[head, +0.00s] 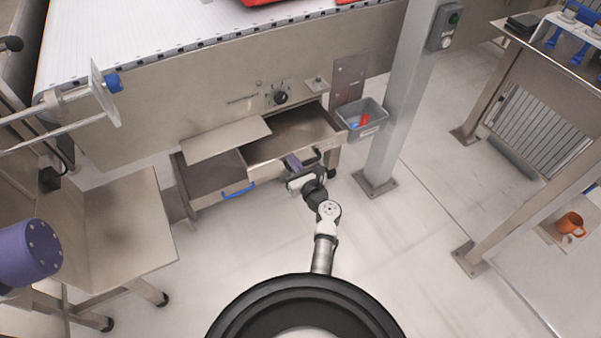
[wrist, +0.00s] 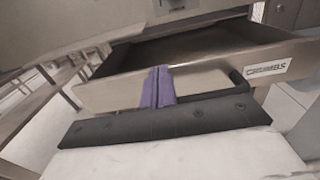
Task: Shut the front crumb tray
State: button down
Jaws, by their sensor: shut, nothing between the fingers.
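The crumb tray (head: 300,124) is a metal drawer standing out, open, from the machine's front in the head view. In the wrist view its front panel (wrist: 105,92) carries a white label reading CRUMBS (wrist: 268,69) and a dark handle (wrist: 239,84) at the right. My gripper (head: 294,162) is at the tray's front, on the outer side. In the wrist view its purple fingers (wrist: 157,88) are shut and empty, pointing at the front panel left of the handle. I cannot tell whether the fingertips touch the panel.
Left of the tray is another open compartment with a blue handle (head: 238,189), partly under a flat metal plate (head: 228,139). A grey bin (head: 362,121) hangs at the right, beside a steel post (head: 400,105). The floor in front is clear.

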jog(key=b, duration=0.5)
send_near(272, 136)
jog(key=w+a+r, duration=0.1)
jog(key=w, duration=0.1)
jog(key=w+a+r, duration=0.2)
jog(key=w, duration=0.1)
jog(key=w+a+r, duration=0.1)
jog(key=w, duration=0.2)
jog(key=shift+a+r, duration=0.25)
jog(key=shift+a, duration=0.15)
jog(key=shift+w+a, duration=0.15)
jog(key=shift+w, duration=0.1)
jog(key=shift+w+r, duration=0.15)
jog(key=shift+r, duration=0.25)
